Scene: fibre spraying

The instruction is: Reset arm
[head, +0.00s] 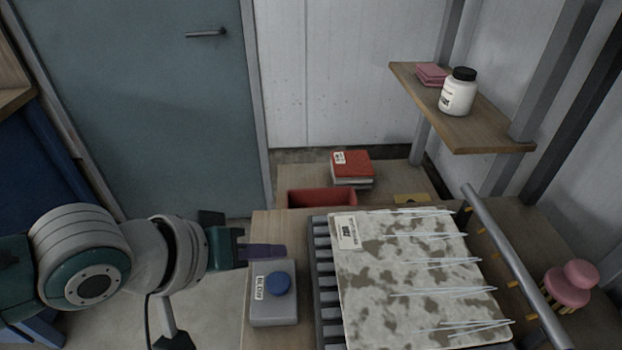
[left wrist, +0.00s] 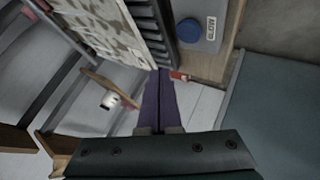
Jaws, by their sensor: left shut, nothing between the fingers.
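My left gripper (head: 264,251) comes in from the left in the head view, with purple fingers. It is shut and empty, beside and seemingly above the far end of a grey box with a blue button (head: 278,284). Its shut purple fingers (left wrist: 158,100) also show in the left wrist view, where the blue button (left wrist: 188,31) is at the top right. My right gripper is in neither view.
A mottled panel (head: 400,262) with several thin white strands lies on a dark slatted conveyor (head: 326,285). A metal bar (head: 510,262) runs along its right side. A pink object (head: 568,287) stands at far right. A wooden shelf (head: 490,132) holds a white jar (head: 458,93). A red bin (head: 322,197) is behind.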

